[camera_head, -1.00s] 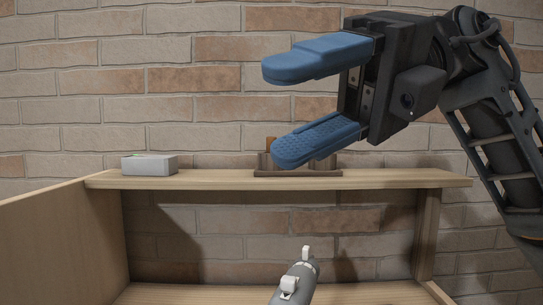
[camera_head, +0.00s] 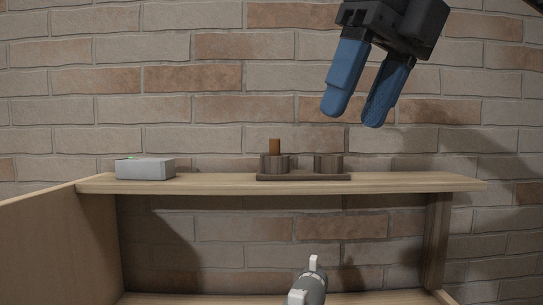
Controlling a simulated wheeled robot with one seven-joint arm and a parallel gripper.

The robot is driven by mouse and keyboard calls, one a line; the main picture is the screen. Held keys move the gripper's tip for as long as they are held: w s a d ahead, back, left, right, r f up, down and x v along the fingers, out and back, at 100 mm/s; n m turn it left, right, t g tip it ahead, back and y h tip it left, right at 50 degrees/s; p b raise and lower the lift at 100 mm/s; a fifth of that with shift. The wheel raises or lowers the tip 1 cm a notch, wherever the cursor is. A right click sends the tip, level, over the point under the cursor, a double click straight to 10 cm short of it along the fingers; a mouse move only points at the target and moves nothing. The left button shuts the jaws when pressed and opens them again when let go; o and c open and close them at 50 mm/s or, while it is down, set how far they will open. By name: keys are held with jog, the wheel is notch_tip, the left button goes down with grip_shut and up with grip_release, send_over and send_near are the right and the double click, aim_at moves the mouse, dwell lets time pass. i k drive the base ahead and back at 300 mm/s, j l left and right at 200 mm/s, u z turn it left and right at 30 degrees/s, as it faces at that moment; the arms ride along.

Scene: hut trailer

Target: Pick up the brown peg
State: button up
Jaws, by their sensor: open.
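The brown peg (camera_head: 274,146) stands upright in the left one of two dark round holders, and only its upper end shows. The left holder (camera_head: 274,164) and the right holder (camera_head: 328,164) sit on a dark flat base (camera_head: 304,177) on the wooden shelf. No peg shows above the right holder. My gripper (camera_head: 354,117) has two blue fingers, is open and empty, and points down. It is above and to the right of the peg, clear of it and of the holders.
The wooden shelf (camera_head: 410,182) runs across in front of a brick wall. A light grey box (camera_head: 145,169) with a bit of green on top sits at its left end. A grey cylindrical object (camera_head: 309,288) shows below. The shelf right of the holders is clear.

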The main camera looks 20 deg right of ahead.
aim_at(274, 144)
jog(key=i, duration=0.85)
